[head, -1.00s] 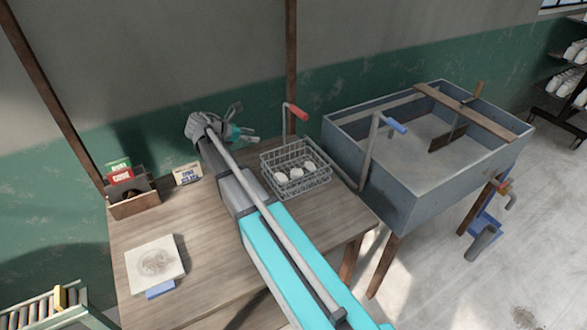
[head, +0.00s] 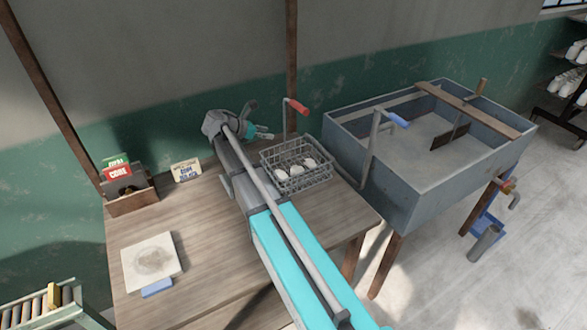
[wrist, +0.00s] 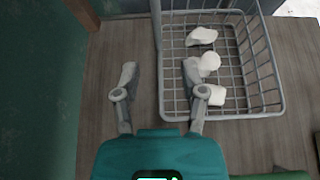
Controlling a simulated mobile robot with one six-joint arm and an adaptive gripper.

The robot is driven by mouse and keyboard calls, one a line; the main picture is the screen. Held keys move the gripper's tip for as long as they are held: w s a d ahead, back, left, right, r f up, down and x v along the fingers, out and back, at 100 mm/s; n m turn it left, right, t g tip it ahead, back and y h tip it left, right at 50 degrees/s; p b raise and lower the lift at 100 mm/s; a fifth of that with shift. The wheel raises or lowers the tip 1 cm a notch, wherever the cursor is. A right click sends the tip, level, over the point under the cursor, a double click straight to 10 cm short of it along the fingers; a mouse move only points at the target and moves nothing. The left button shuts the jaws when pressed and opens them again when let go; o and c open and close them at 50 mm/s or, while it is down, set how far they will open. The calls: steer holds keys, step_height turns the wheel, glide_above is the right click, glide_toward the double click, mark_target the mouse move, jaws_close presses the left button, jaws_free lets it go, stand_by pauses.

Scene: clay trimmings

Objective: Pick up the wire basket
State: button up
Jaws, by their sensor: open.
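The grey wire basket (head: 303,184) stands on the wooden table near its right back edge, with pale white lumps (wrist: 209,64) inside. In the wrist view the basket (wrist: 232,116) fills the upper right. My gripper (wrist: 160,72) is open and empty. In that view its left finger is over bare table outside the basket, and its right finger overlaps the basket's inside. The basket's left side runs between the fingertips; their height against the rim is unclear. In the head view my gripper (head: 262,133) is behind and left of the basket, and my arm hides the table beside it.
A grey sink-like tub (head: 390,190) on wooden legs stands right of the table (head: 210,240). A crank with a red handle (head: 299,107) rises behind the basket. The green wall is close behind. A small wooden box (head: 132,196) and a pale slab (head: 152,262) are at left.

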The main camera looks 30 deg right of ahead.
mark_target(296, 141)
steer(key=shift+b+x, duration=0.35)
steer(key=shift+x, duration=1)
steer(key=b+x, duration=0.2)
steer(key=x, duration=0.2)
steer(key=shift+w+f, duration=0.15)
steer(key=shift+d+f+b, duration=0.15)
steer(key=shift+d+b, duration=0.15)
steer(key=shift+d, duration=0.2)
jaws_close()
